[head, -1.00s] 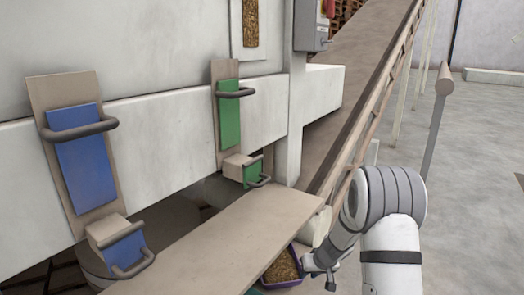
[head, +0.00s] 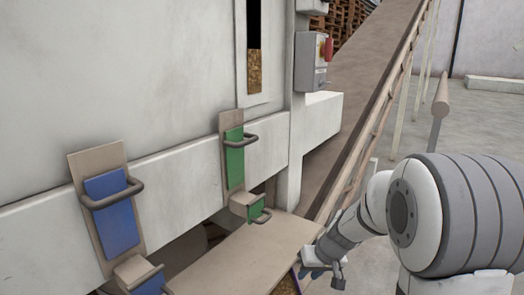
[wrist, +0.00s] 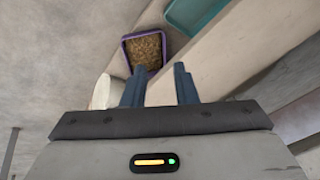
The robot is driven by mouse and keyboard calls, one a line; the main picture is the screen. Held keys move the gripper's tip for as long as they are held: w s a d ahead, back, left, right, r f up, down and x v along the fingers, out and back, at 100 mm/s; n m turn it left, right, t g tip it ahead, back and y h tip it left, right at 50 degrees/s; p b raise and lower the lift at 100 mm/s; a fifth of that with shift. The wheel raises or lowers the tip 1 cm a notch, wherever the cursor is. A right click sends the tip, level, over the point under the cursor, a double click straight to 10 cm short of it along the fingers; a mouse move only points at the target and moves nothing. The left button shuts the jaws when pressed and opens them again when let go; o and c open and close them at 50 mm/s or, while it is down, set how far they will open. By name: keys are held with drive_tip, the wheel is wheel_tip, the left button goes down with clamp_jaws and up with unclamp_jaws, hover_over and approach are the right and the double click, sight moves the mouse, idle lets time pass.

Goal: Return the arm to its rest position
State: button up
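My gripper (head: 318,272) hangs at the lower right in the head view, at the end of my bent white and grey arm. It is close to the right end of the beige bench board (head: 245,260). In the wrist view, the two dark blue fingers of my gripper (wrist: 158,76) stand apart with nothing between them. A purple-rimmed tray of brown pellets (wrist: 145,50) lies beyond the fingertips, apart from them. In the head view only a sliver of that tray shows at the bottom edge.
The machine's blue slide gate (head: 112,215) and green slide gate (head: 235,160) have grey handles. A control box with a red switch (head: 312,62) and a sloping conveyor (head: 370,75) stand behind. A teal tray (wrist: 192,12) shows in the wrist view. Open floor lies right.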

drive_tip(key=s+d+r+h+p, duration=0.1)
drive_tip(key=s+r+p, duration=0.8)
drive_tip(key=r, duration=0.5)
drive_tip(key=s+d+r+m+h+p, duration=0.1)
drive_tip(key=s+r+h+p, duration=0.1)
drive_tip(key=s+r+p, duration=0.6)
drive_tip(key=s+r, duration=0.5)
drive_tip(key=r, duration=0.2)
drive_tip(key=shift+s+m+g+p, duration=0.25)
drive_tip(key=shift+m+g+p, duration=0.05)
drive_tip(key=shift+g+p, duration=0.1)
drive_tip(key=shift+r, duration=0.1)
